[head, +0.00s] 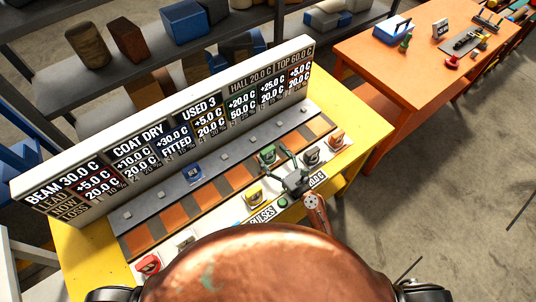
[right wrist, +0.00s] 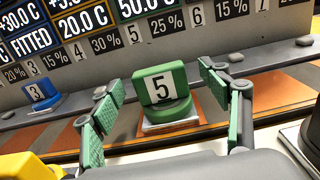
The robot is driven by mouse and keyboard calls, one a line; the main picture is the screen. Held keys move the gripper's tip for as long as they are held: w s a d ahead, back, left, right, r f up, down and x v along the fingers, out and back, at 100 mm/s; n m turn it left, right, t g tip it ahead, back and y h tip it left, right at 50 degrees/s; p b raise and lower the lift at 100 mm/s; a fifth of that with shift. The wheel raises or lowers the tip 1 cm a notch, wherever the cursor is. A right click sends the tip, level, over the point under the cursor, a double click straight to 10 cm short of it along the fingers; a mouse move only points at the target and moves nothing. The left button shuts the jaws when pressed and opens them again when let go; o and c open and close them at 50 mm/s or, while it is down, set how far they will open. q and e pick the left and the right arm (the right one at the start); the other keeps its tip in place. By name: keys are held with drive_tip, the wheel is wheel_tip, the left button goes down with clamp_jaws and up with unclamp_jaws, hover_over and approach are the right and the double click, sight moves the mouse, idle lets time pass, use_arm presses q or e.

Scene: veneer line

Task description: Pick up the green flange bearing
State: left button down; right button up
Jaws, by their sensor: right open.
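The green flange bearing (head: 268,155) sits on the sloped panel of the yellow bench, right of the middle. In the right wrist view the green bearing (right wrist: 165,92) stands upright on a pale square base, with a white "5" plate on its face. My right gripper (head: 288,170) is open and empty just in front of it. In the right wrist view its two green-padded fingers (right wrist: 160,80) stand apart, one to each side of the bearing in the picture. I cannot tell whether the fingertips reach past its front face. My left gripper is not in view.
A blue bearing (head: 192,173) is further left on the panel. A yellow part (head: 254,198), a grey part (head: 311,157), an orange part (head: 337,139) and a red part (head: 148,265) stand along the front. An upright sign board (head: 170,135) runs behind. An orange table (head: 385,60) is at right.

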sight(270, 152)
drive_tip(key=x, duration=0.3)
drive_tip(key=shift+a, duration=0.2)
drive_tip(key=shift+d, duration=0.1)
drive_tip(key=c, duration=1.6)
drive_tip(key=shift+r, duration=0.15)
drive_tip(key=shift+c, duration=0.5)
